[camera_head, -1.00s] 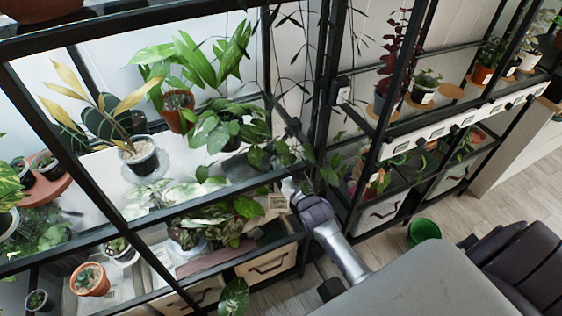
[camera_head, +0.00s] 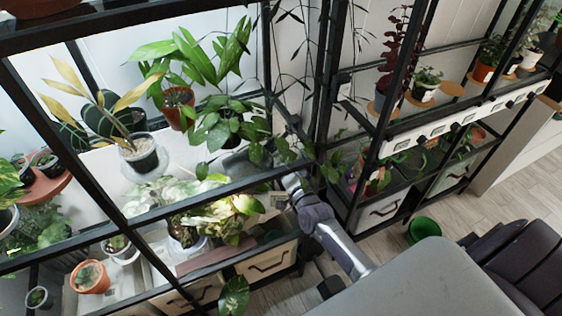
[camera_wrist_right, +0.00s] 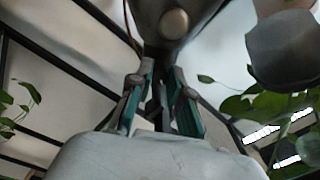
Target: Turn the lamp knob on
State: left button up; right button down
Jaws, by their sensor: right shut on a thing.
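My right gripper (camera_wrist_right: 157,84) is shut on a small dark part, apparently the lamp knob (camera_wrist_right: 157,98), in the right wrist view. The knob is mostly hidden between the fingers. A dark rounded metal body with a pale round disc (camera_wrist_right: 173,22) is just beyond the fingertips. A grey cup-shaped piece (camera_wrist_right: 285,48) is at the upper right; I cannot tell if it is the lamp shade. In the head view my right arm reaches up-left to the rack post, where leaves and the frame hide the fingers. Plants on the lower shelf (camera_head: 225,215) are brightly lit. My left gripper is not in view.
The black rack has potted plants close around my arm, with trailing leaves (camera_head: 318,165) beside the wrist. A drawer (camera_head: 265,262) lies below left. A green pot (camera_head: 423,229) stands on the floor at right. Some wood floor (camera_head: 500,200) is clear.

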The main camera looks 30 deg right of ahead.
jog(key=shift+m, duration=1.3)
jog(key=shift+m+b, duration=0.3)
jog(key=c, duration=1.1)
grip_release()
jog(key=s, duration=1.2)
jog(key=shift+a+f, duration=0.15)
jog(key=shift+a, duration=0.2)
